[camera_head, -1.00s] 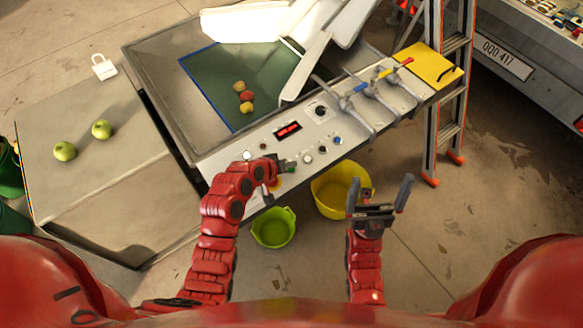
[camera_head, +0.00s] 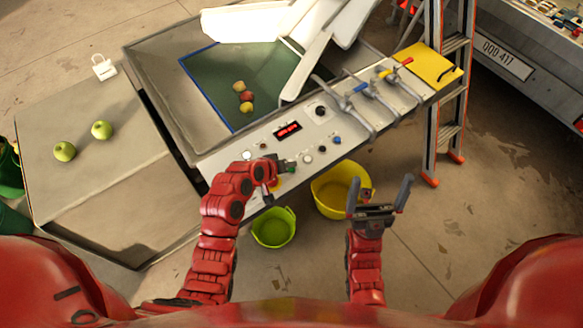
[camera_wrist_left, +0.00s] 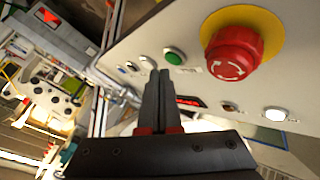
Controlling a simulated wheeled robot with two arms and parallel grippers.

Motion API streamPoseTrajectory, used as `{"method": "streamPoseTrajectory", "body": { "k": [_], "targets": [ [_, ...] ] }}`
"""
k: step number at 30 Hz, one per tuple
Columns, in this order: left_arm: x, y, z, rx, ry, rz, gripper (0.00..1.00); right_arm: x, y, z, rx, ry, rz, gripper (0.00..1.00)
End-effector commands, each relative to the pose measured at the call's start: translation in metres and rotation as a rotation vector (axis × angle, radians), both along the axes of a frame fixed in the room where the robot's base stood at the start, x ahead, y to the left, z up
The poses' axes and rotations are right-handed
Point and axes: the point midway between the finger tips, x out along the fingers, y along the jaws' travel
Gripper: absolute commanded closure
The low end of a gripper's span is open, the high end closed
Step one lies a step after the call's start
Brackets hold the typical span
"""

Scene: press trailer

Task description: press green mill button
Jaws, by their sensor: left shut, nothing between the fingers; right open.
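The green button (camera_wrist_left: 174,56) sits on the pale control panel (camera_wrist_left: 200,85) in the left wrist view, between a white button (camera_wrist_left: 147,62) and a large red stop button (camera_wrist_left: 232,50) on a yellow disc. My left gripper (camera_wrist_left: 158,75) is shut and empty, with its fingertips close to the green button. I cannot tell whether they touch it. In the head view my left gripper (camera_head: 285,165) is over the panel's front part, and a bit of green shows at its tips. My right gripper (camera_head: 379,200) is open and empty, in front of the panel beside the yellow bucket.
A yellow bucket (camera_head: 325,203) and a green bucket (camera_head: 273,238) stand on the floor below the panel. Lever taps (camera_head: 360,90) stick up at the panel's right. A ladder (camera_head: 437,130) stands farther right. Apples lie on the left table (camera_head: 95,185) and in the basin.

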Motion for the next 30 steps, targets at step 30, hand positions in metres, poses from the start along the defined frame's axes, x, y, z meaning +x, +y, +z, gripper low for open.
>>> {"method": "streamPoseTrajectory", "body": {
  "k": [30],
  "targets": [
    [-0.0001, 0.0000, -0.0097, 0.000, 0.000, 0.000, 1.00, 0.0000, 0.0000, -0.0098, 0.000, 0.000, 0.000, 0.00]
  ]
}}
